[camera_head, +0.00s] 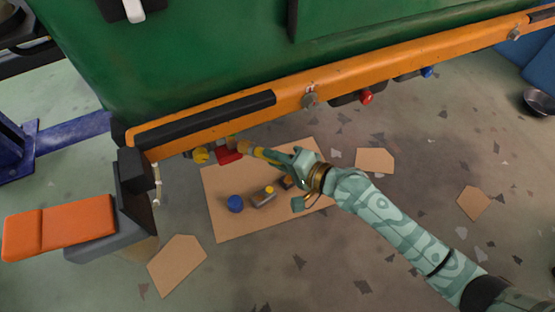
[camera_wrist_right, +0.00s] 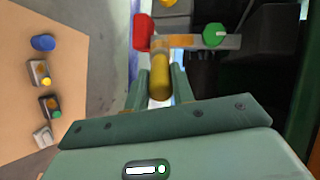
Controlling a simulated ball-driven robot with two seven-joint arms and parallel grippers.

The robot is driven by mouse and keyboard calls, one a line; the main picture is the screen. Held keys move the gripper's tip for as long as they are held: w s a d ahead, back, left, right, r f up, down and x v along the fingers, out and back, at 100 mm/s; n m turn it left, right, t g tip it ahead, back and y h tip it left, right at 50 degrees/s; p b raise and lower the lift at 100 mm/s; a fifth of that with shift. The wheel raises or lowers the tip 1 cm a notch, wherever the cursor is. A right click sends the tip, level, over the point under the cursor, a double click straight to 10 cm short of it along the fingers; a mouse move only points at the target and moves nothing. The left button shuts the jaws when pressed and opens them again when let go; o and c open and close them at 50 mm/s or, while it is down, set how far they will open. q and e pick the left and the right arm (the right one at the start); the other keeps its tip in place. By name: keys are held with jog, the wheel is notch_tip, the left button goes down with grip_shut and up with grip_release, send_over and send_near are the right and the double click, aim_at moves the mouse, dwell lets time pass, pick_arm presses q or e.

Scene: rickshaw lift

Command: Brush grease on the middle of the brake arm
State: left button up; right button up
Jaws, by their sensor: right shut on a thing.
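My right gripper (camera_head: 290,160) is shut on a brush with a yellow handle (camera_head: 262,153), below the orange beam. In the right wrist view the yellow handle (camera_wrist_right: 160,76) stands between the two green fingers (camera_wrist_right: 161,88). Just beyond it lies a short grey and tan bar (camera_wrist_right: 185,41), which looks like the brake arm. It has a red part (camera_wrist_right: 143,33) at its left end and a green knob (camera_wrist_right: 215,35) at its right. The red part (camera_head: 229,156) also shows in the head view. The bristles are hard to make out; I cannot tell whether they touch the bar. My left gripper is out of view.
A tan mat (camera_head: 232,224) below holds a blue cap (camera_head: 235,204) and small grey blocks with coloured knobs. The orange beam (camera_head: 400,67) and green body (camera_head: 210,50) hang close above the gripper.

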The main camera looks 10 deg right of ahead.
jog(key=shift+w+a, duration=0.3)
jog(key=shift+w, duration=0.6)
dwell(0.4)
jog(key=shift+s+a+r, duration=0.15)
jog(key=shift+s+a, duration=0.1)
jog(key=shift+a, duration=0.35)
jog(key=shift+s+d+f, duration=0.15)
jog(key=shift+d+f, duration=0.15)
jog(key=shift+d+r, duration=0.15)
jog(key=shift+d, duration=0.25)
